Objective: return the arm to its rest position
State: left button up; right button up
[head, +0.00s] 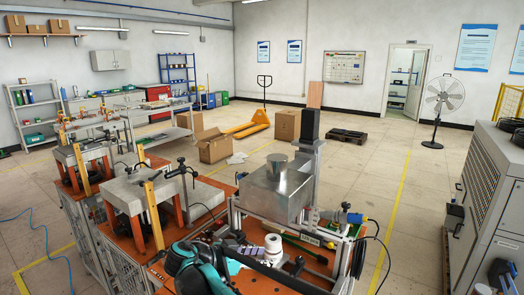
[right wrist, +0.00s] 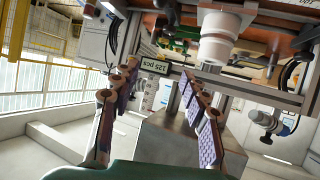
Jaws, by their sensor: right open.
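My right gripper (head: 245,252) is at the bottom middle of the head view, at the end of my teal and black arm. It is low in front of the induction heater frame, left of a white cylinder (head: 273,244). In the right wrist view the two fingers of the gripper (right wrist: 158,72) stand apart with purple pads, and nothing is held between them. The white cylinder (right wrist: 220,40) shows beyond them. A label reading "125 pcs" (right wrist: 152,66) lies behind the fingertips. My left gripper is in neither view.
A metal box (head: 275,192) on the frame stands just beyond the right gripper. Orange-legged workbenches (head: 128,195) are to the left. A large grey cabinet (head: 495,190) is at the right. Open floor (head: 415,215) lies between the frame and the cabinet.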

jog(key=s+d+f+n+g+y, duration=0.1)
jog(key=s+d+n+y, duration=0.2)
jog(key=d, duration=0.4)
jog(key=s+d+n+g+y, duration=0.1)
jog(key=s+d+n+y, duration=0.1)
jog(key=s+d, duration=0.45)
jog(key=s+d+f+n+t+y, duration=0.1)
jog(key=s+d+f+n+y, duration=0.1)
jog(key=s, duration=0.6)
jog(key=s+d+f+n+t+y, duration=0.1)
jog(key=s+d+f+n+y, duration=0.1)
jog(key=s+f, duration=0.4)
jog(key=s+n+y, duration=0.1)
jog(key=s+y, duration=0.1)
jog(key=shift+s+d+n, duration=0.25)
jog(key=shift+s+n, duration=0.05)
